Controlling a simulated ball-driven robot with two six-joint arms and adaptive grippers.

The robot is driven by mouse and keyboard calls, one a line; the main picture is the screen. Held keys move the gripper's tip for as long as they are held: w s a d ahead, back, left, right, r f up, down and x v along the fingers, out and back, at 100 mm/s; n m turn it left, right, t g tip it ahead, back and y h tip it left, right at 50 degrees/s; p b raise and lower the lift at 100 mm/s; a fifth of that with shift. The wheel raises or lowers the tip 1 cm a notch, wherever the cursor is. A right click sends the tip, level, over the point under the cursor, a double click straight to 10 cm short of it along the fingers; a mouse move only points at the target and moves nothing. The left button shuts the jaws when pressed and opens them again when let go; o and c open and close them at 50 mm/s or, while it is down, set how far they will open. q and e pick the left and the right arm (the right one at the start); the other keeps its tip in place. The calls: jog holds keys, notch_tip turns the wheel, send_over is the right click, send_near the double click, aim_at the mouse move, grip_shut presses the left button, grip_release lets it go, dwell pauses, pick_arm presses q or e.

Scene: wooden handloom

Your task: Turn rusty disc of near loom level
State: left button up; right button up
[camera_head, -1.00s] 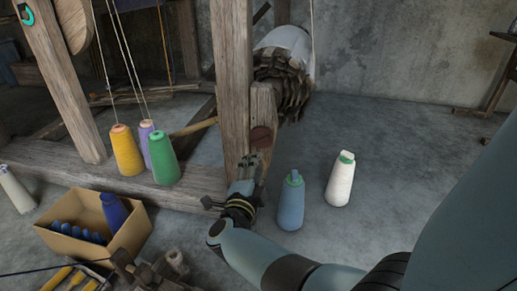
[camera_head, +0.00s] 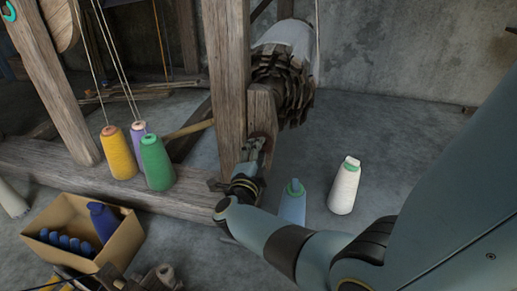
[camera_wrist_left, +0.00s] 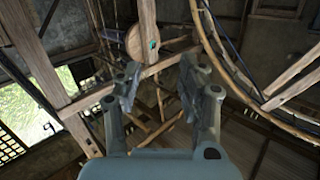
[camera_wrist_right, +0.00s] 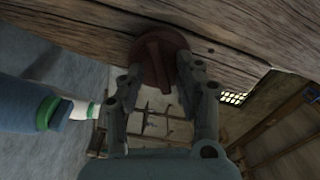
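The rusty disc (camera_wrist_right: 150,46) sits on the side of a wooden beam (camera_wrist_right: 245,30) of the near loom, with a raised bar across its face. In the head view it is mostly hidden behind my right gripper (camera_head: 256,146), at the short post (camera_head: 262,108). In the right wrist view my right gripper (camera_wrist_right: 158,76) is open, its fingertips at the disc's lower part, one on each side of the bar. I cannot tell whether they touch it. My left gripper (camera_wrist_left: 160,74) is open and empty, away from the disc.
A blue cone (camera_head: 292,206) and a white cone (camera_head: 345,186) stand on the floor right of the post, near my right arm. Yellow (camera_head: 118,154), lilac (camera_head: 139,142) and green (camera_head: 157,164) cones stand on the loom's low beam. A cardboard box (camera_head: 122,246) is at lower left.

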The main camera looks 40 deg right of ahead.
grip_shut()
pick_arm(q)
jog(key=shift+s+f, duration=0.1)
pick_arm(e)
jog(key=m+b, duration=0.1)
jog(key=m, duration=0.3)
jog(key=shift+f+b, duration=0.15)
jog(key=shift+b, duration=0.15)
pick_arm(q)
jog(key=w+d+r+m+t+h, duration=0.1)
jog(key=w+r+t, duration=0.2)
jog(key=r, duration=0.7)
jog(key=shift+w+t+h, duration=0.3)
jog(key=shift+t, duration=0.5)
pick_arm(e)
grip_release()
